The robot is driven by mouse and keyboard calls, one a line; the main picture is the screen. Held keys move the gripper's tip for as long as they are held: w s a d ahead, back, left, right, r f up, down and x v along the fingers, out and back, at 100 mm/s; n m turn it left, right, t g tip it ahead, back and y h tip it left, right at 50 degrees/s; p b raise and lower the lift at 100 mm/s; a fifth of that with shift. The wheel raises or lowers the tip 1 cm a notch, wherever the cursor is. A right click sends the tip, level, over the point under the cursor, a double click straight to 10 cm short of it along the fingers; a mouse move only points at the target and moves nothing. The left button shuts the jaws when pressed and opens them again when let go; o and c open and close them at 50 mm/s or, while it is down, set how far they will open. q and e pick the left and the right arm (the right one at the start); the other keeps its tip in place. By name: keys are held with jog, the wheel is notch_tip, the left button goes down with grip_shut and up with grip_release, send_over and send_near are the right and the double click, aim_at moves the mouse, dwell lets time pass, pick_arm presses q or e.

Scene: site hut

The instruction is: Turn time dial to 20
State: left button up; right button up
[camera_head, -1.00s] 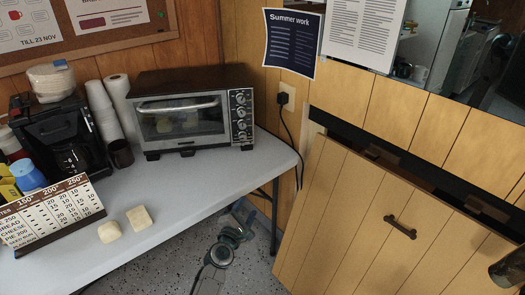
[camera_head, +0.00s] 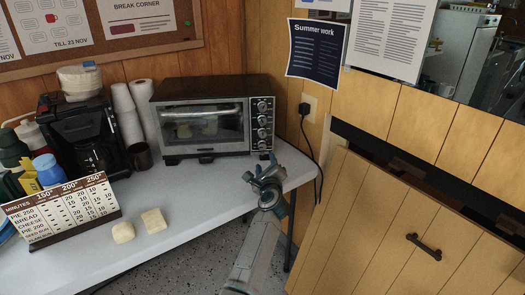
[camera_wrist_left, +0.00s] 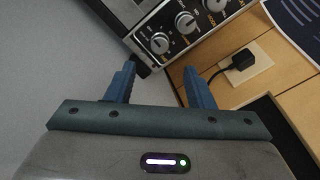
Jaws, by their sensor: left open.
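The toaster oven (camera_head: 205,118) stands at the back of the table with its door shut. A column of several round dials (camera_head: 262,120) runs down its right side. I cannot read which one is the time dial. The lowest dial (camera_wrist_left: 160,43) shows large in the left wrist view, ahead of the fingers. My left gripper (camera_head: 261,170) is in front of and below the dials, by the table's right edge. In the left wrist view its blue fingers (camera_wrist_left: 159,69) are apart with nothing between them. The right gripper is out of view.
A chart (camera_head: 62,209) with minutes and temperatures stands at the left, next to two bread pieces (camera_head: 138,226). A coffee maker (camera_head: 82,135), cups and a mug (camera_head: 139,156) are left of the oven. A plug with a cord (camera_head: 304,109) is on the wall at right.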

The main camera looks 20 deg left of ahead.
aim_at(262, 147)
pick_arm(q)
jog(key=b+x, duration=0.1)
jog(key=x, duration=0.7)
jog(key=shift+w+a, duration=0.1)
jog(key=shift+w, duration=0.1)
jog(key=shift+b+x, duration=0.4)
jog(key=shift+x, duration=0.45)
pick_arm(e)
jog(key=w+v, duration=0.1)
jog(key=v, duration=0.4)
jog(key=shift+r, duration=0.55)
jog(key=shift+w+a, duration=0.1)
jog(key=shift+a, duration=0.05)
pick_arm(q)
jog(key=c, duration=1)
